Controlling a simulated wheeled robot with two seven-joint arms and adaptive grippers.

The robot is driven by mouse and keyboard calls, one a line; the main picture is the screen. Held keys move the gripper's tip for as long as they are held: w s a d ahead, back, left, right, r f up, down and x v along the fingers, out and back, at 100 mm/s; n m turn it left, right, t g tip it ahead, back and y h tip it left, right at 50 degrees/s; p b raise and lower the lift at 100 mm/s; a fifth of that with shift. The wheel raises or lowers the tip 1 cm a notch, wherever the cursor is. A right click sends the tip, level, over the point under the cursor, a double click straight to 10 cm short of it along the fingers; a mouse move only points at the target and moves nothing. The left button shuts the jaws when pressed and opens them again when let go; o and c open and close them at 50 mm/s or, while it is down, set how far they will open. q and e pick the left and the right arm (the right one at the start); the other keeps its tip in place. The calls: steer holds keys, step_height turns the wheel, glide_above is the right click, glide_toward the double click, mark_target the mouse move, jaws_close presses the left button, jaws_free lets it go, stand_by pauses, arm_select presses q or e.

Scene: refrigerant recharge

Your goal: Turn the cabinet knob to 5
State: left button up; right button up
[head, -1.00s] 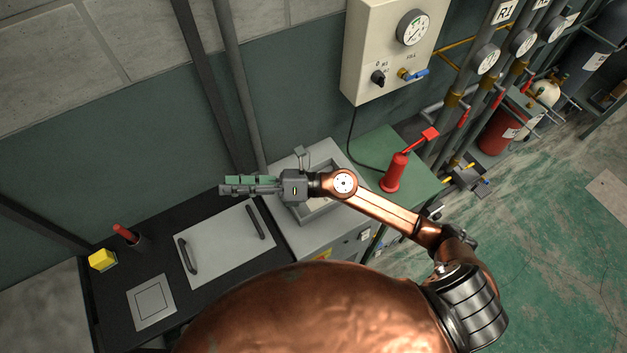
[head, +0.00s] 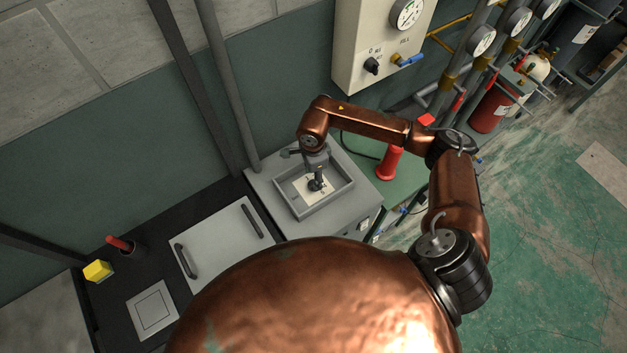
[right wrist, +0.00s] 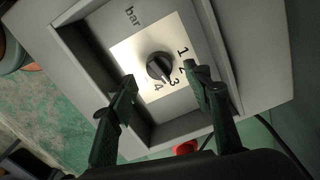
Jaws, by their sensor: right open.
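The cabinet knob (right wrist: 159,66) is a round black knob on a white dial plate (right wrist: 128,52) in the right wrist view. The plate reads "bar" and shows 1, 2, 3 and 4; I cannot make out a 5. The knob's ridge points roughly toward 3. In the head view the plate (head: 303,187) lies in a recessed grey tray on the cabinet top. My right gripper (head: 318,174) is open and points down over the plate. Its fingertips (right wrist: 160,75) stand on either side of the knob in the wrist view; I see no contact. My left gripper is not in view.
The tray's raised rim (head: 343,199) surrounds the plate. A red cylinder (head: 389,163) stands right of the cabinet. A wall box (head: 372,40) with gauge, black knob and blue valve hangs behind. A grey panel with two handles (head: 219,240) lies left.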

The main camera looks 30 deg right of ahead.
steer(key=shift+f, duration=1.9)
steer(key=shift+c, duration=0.4)
steer(key=c, duration=1)
steer(key=shift+c, duration=0.2)
